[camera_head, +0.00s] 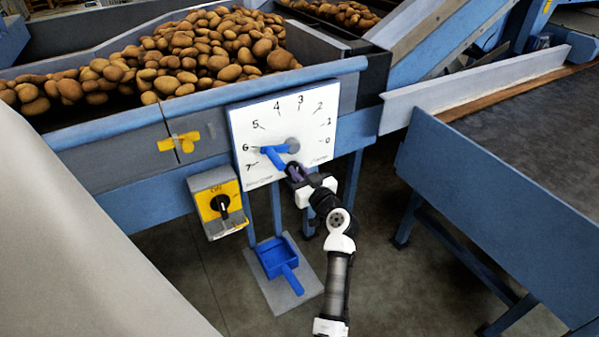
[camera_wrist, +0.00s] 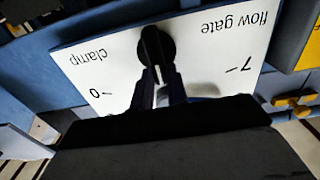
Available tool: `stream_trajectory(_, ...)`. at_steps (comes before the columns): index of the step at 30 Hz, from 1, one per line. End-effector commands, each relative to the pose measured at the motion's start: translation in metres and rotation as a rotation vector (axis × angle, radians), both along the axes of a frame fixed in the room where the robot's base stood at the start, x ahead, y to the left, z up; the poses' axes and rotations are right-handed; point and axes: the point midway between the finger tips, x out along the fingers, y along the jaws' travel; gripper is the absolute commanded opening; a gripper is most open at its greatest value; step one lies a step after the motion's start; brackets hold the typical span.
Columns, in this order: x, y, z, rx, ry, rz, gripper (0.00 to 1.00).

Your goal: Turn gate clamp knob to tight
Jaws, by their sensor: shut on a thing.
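The white dial plate (camera_head: 310,105) hangs on the front of the blue potato hopper, with a scale of 0 to 7. The gate clamp knob (camera_wrist: 155,46) shows in the wrist view as a round black knob with a raised bar, at the plate's lower edge between the words "flow gate" and "clamp". My gripper (camera_wrist: 157,80) is shut on the knob's bar. In the head view my gripper (camera_head: 294,171) is at the plate's lower edge and hides the knob. The blue flow gate lever (camera_head: 275,154) is just above and left of it, pointing near 6.
A yellow switch box (camera_head: 215,203) with a black rotary switch is left of the plate. A yellow latch (camera_head: 179,142) is above it. A blue scoop (camera_head: 279,257) lies below on a grey plate. A blue conveyor table (camera_head: 500,190) stands at right, with open floor between.

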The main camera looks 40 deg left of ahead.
Motion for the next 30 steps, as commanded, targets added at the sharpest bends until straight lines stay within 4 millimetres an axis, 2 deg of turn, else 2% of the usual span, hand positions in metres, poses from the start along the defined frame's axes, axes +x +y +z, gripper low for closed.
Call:
stream_trajectory(8,0.001,-0.001,-0.001,0.016,0.039,-0.001,0.00)
stream_trajectory(14,0.003,-0.002,-0.002,0.057,0.141,-0.001,0.00)
stream_trajectory(30,0.012,-0.005,-0.004,0.248,0.601,-0.001,0.00)
